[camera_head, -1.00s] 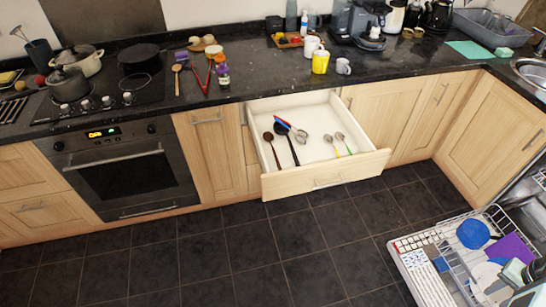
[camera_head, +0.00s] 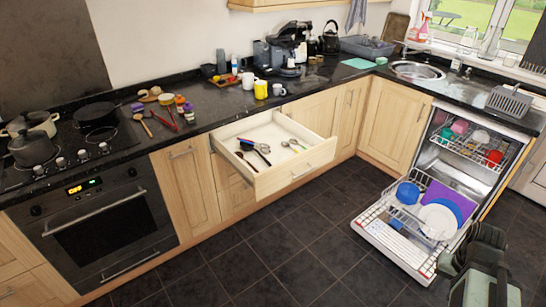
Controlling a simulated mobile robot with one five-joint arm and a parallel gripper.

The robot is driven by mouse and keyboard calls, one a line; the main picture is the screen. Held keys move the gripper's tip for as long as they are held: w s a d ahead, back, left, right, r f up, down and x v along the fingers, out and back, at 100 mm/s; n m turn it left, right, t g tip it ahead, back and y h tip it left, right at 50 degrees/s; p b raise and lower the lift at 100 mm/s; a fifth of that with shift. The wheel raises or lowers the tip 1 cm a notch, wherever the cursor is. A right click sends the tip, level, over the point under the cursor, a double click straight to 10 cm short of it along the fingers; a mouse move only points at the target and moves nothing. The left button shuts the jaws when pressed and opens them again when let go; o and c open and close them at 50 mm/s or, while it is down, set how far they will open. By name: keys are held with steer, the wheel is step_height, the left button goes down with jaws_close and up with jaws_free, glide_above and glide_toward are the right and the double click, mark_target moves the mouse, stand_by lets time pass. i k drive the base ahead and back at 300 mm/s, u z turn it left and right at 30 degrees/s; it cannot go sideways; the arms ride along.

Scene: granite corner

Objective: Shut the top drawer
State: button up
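The top drawer (camera_head: 293,176), of pale wood with a white inside, is pulled well out from under the black counter, left of the picture's middle to its centre. Its bar handle (camera_head: 302,172) is on the front panel. Black-handled utensils (camera_head: 256,147), a bit of blue and red, and some metal spoons (camera_head: 294,144) lie inside it. The dark grey-green end of my arm with my gripper (camera_head: 485,262) shows at the lower right, in front of the dishwasher and well apart from the drawer. Its fingers cannot be made out clearly, and I see nothing held.
An open dishwasher (camera_head: 390,244) with its door down and racks of dishes pulled out stands right of the drawer. An oven (camera_head: 105,228) is at the left. Cups (camera_head: 260,89) stand on the counter (camera_head: 215,103) above the drawer. The tiled floor (camera_head: 290,248) before the drawer is clear.

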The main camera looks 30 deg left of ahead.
mark_target(272, 128)
steer(key=u, duration=1.65)
steer(key=i, duration=1)
